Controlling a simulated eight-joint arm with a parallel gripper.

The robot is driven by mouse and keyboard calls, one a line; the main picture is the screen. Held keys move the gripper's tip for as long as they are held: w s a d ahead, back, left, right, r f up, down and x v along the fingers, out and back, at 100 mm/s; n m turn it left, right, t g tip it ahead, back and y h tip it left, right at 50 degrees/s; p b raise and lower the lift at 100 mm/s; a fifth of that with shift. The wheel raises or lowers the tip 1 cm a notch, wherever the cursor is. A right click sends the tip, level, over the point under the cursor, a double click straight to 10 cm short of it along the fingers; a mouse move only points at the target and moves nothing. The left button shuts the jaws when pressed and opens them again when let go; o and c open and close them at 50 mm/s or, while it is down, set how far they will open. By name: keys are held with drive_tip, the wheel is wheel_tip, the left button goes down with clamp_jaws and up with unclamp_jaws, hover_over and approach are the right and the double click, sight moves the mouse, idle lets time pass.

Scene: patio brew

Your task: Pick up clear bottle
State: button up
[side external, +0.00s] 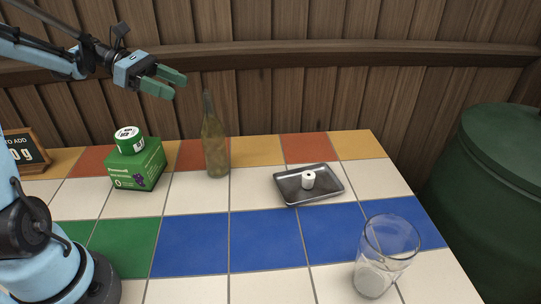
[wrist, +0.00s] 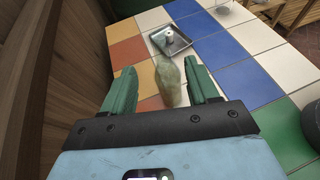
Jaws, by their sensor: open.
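A clear bottle (side external: 215,147) with a yellowish-green tint and a slim neck stands upright on the tiled table toward the back. My gripper (side external: 179,82) is open and empty, above the table and to the upper left of the bottle in the side view. In the wrist view the bottle (wrist: 168,80) shows between the two green fingers of my gripper (wrist: 160,85), beyond them and apart from them.
A green box (side external: 135,165) with a green-and-white round tin (side external: 129,140) on top stands left of the bottle. A metal tray (side external: 318,196) holds a small white roll (side external: 308,180). A glass (side external: 384,260) stands at the front right. A small sign (side external: 25,152) is far left. A wooden wall (side external: 300,100) is behind.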

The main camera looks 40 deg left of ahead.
sight(207, 99)
drive_tip(key=x, duration=0.9)
drive_tip(key=shift+d+r, duration=0.2)
drive_tip(key=shift+r, duration=0.05)
clamp_jaws()
